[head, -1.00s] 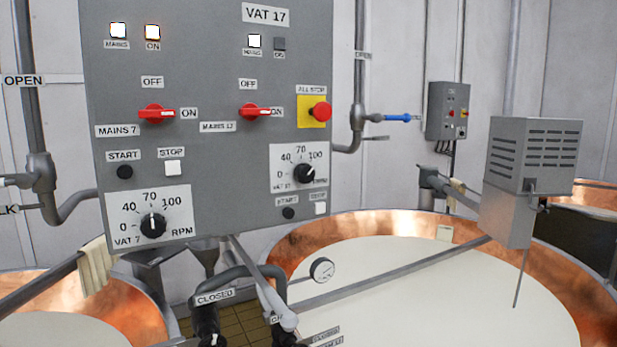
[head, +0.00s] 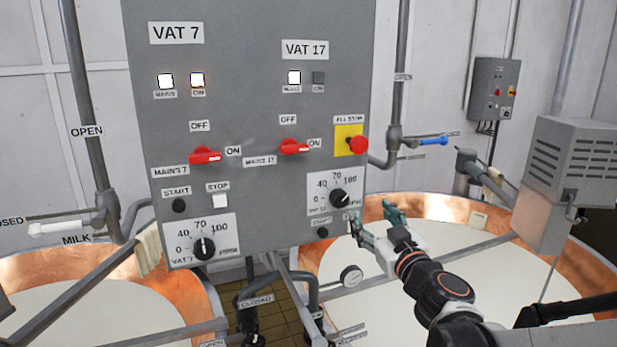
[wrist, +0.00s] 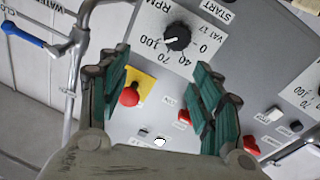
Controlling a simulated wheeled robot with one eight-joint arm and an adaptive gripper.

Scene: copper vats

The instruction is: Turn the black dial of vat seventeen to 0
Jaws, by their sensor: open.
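The black dial of vat seventeen (head: 340,197) sits on a white scale plate at the lower right of the grey panel. It also shows in the wrist view (wrist: 177,37), upside down, with its white mark towards the 100 end of the scale. My gripper (head: 374,220) is below and right of the dial in the head view, apart from it. In the wrist view my gripper's (wrist: 161,62) green fingers are spread wide and empty, with the dial ahead, beyond the gap between their tips.
The vat 7 dial (head: 204,247) is lower left on the panel. The red all-stop button (head: 358,145) and the red Mains 17 switch (head: 294,147) are above the vat 17 dial. A small black start button (head: 322,233) lies just below it. Copper vats of white liquid stand below.

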